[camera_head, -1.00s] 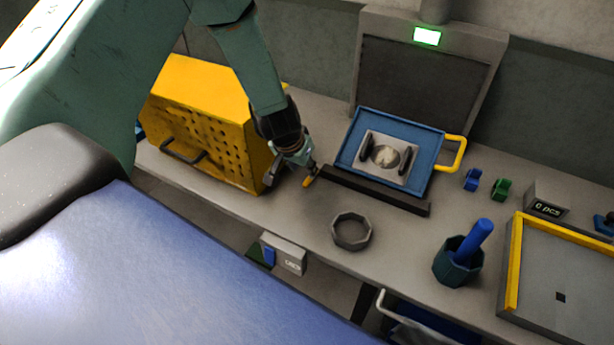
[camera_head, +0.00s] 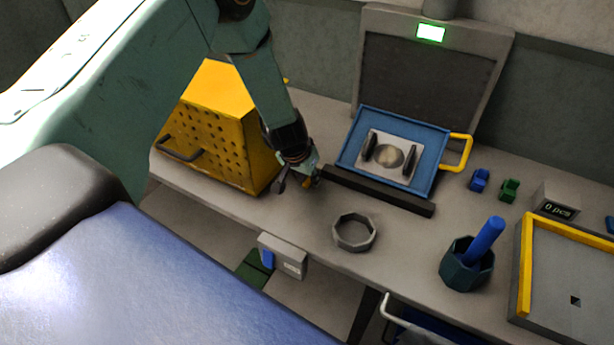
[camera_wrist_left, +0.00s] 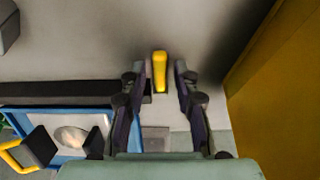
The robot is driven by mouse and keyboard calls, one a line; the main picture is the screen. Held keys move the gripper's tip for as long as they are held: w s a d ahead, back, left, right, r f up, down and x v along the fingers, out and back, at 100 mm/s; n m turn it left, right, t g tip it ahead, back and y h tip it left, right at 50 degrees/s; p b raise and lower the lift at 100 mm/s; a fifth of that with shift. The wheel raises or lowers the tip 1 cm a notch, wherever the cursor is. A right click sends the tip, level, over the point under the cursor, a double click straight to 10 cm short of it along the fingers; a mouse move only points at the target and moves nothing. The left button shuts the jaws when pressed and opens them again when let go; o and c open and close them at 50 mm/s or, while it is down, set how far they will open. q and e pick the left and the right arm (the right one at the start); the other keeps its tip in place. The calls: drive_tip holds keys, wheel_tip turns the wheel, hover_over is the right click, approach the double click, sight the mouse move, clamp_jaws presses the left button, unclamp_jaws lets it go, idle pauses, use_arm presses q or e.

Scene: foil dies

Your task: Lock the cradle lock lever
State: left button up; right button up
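The yellow lever (camera_wrist_left: 159,72) stands between the two fingers of my left gripper (camera_wrist_left: 155,80) in the left wrist view, with a gap on each side. The gripper is open. In the head view the left gripper (camera_head: 298,184) is low over the table at the left end of a dark bar (camera_head: 380,190), and only a little of the lever (camera_head: 306,183) shows beside its fingers. The blue tray (camera_head: 436,165) behind the bar carries a metal plate with a round silver piece between two black blocks. My right gripper is not in view.
A yellow perforated box (camera_head: 222,125) stands close to the left of the gripper. A grey ring (camera_head: 354,233) and a dark cup (camera_head: 466,265) with a blue rod (camera_head: 485,238) are nearer the front edge. A grey press-like frame (camera_head: 430,80) with a green light stands behind the tray.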

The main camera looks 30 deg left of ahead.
use_arm(q)
drive_tip(key=shift+d, duration=0.1)
drive_tip(key=c, duration=0.3)
clamp_jaws()
